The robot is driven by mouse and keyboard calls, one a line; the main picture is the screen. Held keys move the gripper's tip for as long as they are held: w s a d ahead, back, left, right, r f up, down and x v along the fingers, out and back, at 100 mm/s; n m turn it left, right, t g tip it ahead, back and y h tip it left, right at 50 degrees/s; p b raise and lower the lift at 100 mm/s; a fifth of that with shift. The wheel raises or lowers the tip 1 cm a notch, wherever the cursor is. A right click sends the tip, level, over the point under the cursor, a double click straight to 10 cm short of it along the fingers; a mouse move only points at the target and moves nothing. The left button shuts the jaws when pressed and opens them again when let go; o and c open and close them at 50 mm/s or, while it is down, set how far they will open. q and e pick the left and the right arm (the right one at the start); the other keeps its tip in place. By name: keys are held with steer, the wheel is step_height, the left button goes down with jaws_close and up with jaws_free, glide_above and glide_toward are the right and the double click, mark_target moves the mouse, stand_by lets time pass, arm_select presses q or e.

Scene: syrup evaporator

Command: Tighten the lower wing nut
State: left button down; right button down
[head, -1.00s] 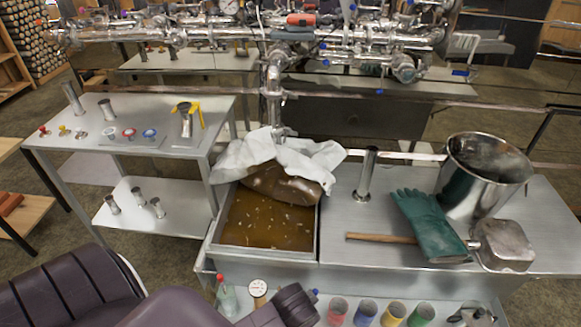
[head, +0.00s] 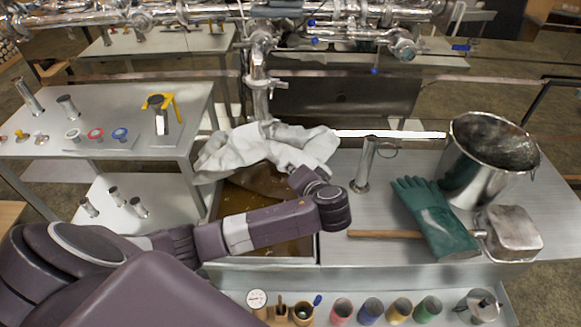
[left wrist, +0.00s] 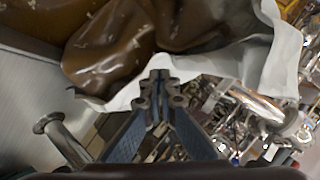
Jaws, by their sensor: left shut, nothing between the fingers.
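A steel vertical pipe (head: 259,78) hangs from the pipework above the bench, with a small clamp-like fitting (head: 275,84) at its lower part. I cannot make out a wing nut for certain. My right gripper is not in view.
The pan of brown liquid (head: 222,205) is partly covered by the white cloth (head: 240,145). A side table (head: 105,155) is at left.

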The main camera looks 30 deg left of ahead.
mark_target(276, 158)
arm_select(q)
steer(key=x, duration=0.7)
steer(key=shift+f, duration=0.15)
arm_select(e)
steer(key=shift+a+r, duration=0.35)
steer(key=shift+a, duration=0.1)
